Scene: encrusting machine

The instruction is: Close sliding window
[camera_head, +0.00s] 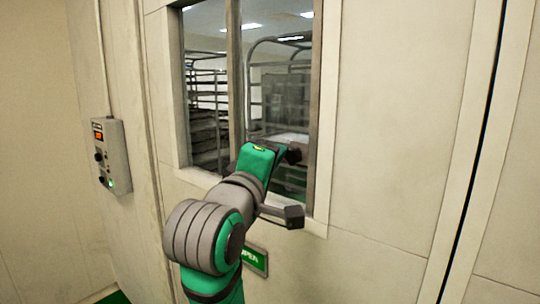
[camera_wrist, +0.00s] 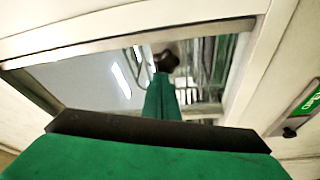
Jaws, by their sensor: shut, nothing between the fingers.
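The sliding window (camera_head: 318,120) is set in the pale wall, with a grey frame and a dark upright bar (camera_head: 235,80) left of its middle. It also shows in the wrist view with a pale border (camera_wrist: 135,37). My gripper (camera_head: 293,154) is shut and empty, in front of the part right of the bar, near the right frame side. I cannot tell whether it touches the window or reaches through it. My arm hides the lower middle of the window. How far the pane stands open is unclear.
Metal racks (camera_head: 285,90) stand behind the window. A grey control box (camera_head: 111,155) with an orange display is on the left wall. A green sign (camera_head: 254,261) is below the window, partly behind my arm. The wall panel to the right is bare.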

